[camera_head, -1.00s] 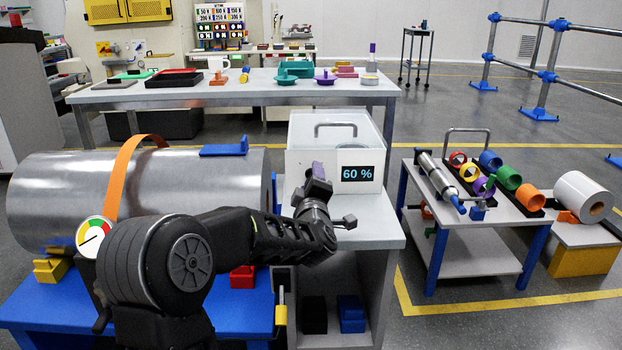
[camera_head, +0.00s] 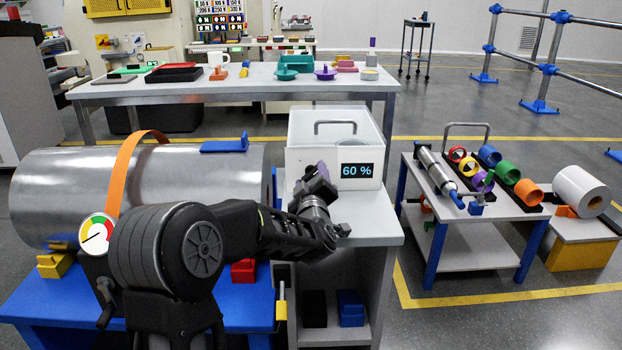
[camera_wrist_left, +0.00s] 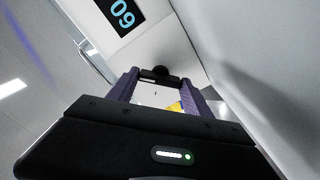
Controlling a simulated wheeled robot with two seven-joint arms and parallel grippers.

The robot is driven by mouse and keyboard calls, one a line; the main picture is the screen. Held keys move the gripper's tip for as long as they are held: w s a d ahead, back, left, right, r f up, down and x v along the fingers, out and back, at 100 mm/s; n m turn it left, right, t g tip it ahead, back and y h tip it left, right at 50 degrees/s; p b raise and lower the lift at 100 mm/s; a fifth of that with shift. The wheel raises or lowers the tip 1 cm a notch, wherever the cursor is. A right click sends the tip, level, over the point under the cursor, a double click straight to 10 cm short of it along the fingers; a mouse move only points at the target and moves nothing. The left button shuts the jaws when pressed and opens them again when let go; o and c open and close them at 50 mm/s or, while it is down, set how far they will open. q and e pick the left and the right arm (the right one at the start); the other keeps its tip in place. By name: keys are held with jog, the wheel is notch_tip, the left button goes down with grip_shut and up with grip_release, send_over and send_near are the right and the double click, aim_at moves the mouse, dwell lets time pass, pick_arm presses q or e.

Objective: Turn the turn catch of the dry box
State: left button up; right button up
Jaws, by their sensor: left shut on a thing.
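The dry box (camera_head: 300,172) is a white box with a "60 %" display (camera_head: 356,171) on its front, standing on a grey bench. In the left wrist view its display (camera_wrist_left: 122,14) appears rotated at the top. The turn catch (camera_wrist_left: 160,73) is a small dark piece between my purple fingertips in that view; the fingers partly cover it. In the head view my gripper hides the catch. My left gripper (camera_head: 318,180) is at the left part of the box front, and in the wrist view (camera_wrist_left: 160,80) it is shut on the catch. My right gripper is not in view.
A large metal cylinder (camera_head: 70,190) with an orange strap and a dial gauge (camera_head: 97,233) lies left of the box, close to my left arm. A long table (camera_head: 240,88) stands behind. A low trolley (camera_head: 465,205) with colored rings is at right.

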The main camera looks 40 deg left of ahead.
pick_arm(q)
jog(key=o, duration=1.4)
jog(key=shift+c, duration=0.2)
jog(key=shift+s+d, duration=0.1)
jog(key=p+v, duration=0.1)
jog(key=v, duration=0.6)
jog(key=shift+s+d, duration=0.2)
jog(key=shift+s, duration=0.05)
jog(key=shift+f, duration=0.1)
